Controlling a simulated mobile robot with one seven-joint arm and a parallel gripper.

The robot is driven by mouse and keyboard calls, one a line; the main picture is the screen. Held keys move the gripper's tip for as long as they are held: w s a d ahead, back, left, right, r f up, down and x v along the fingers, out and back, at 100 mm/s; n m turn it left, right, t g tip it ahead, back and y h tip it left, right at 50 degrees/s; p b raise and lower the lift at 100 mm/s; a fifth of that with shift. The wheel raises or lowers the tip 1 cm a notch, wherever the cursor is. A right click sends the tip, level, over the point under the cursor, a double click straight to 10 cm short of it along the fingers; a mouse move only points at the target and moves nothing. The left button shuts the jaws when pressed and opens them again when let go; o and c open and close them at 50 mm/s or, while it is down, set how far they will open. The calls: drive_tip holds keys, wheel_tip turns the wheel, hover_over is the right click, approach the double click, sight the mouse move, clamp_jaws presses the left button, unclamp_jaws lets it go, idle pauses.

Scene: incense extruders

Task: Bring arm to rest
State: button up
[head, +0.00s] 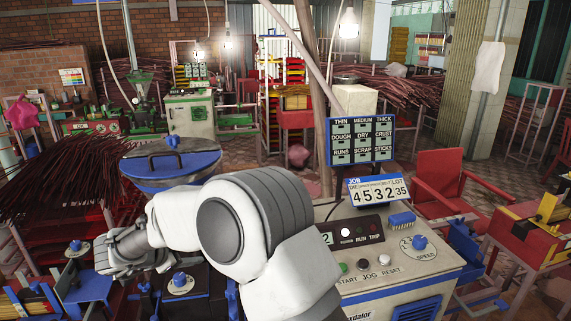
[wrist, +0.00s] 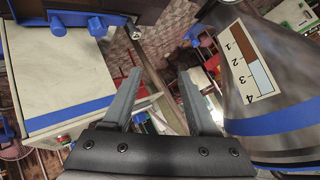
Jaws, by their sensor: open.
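My gripper (wrist: 160,78) shows in the wrist view with its two grey fingers spread apart and nothing between them. In the head view my white arm reaches across the lower middle toward the left, and its grey wrist end is above the machine parts there. The fingertips cannot be made out clearly in that view.
A control console (head: 370,272) with buttons and a number sign (head: 377,191) stands right of my arm. A blue-lidded hopper (head: 172,168) is close behind it. The wrist view shows a marked grey cone (wrist: 280,85) at right and a pale box (wrist: 65,85) at left. Red chair (head: 440,185) stands right.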

drive_tip(key=w+d+r+n+t+y, duration=0.1)
drive_tip(key=w+d+r+t+y, duration=0.15)
drive_tip(key=r, duration=0.45)
drive_tip(key=w+d+r+n+t+y, duration=0.1)
drive_tip(key=w+r+n+y, duration=0.15)
drive_tip(key=r, duration=0.45)
drive_tip(key=s+d+r+n+y, duration=0.35)
drive_tip(key=d+r, duration=0.25)
drive_tip(key=r, duration=0.3)
drive_tip(key=s+d+f+n+g+h, duration=0.1)
drive_tip(key=s+d+f+g, duration=0.1)
drive_tip(key=s+d, duration=0.7)
drive_tip(key=s+d+f+n+g+h, duration=0.2)
drive_tip(key=s+d+f+g, duration=0.1)
drive_tip(key=s+d, duration=0.7)
drive_tip(key=s+d+f+n+g+h, duration=0.1)
drive_tip(key=s+d+f+g+h, duration=0.1)
drive_tip(key=s+d+f, duration=0.3)
drive_tip(key=s+d, duration=0.4)
drive_tip(key=s, duration=0.1)
drive_tip(key=shift+s+d+n+g, duration=0.15)
drive_tip(key=shift+d+n+g, duration=0.1)
drive_tip(key=shift+n+g, duration=0.1)
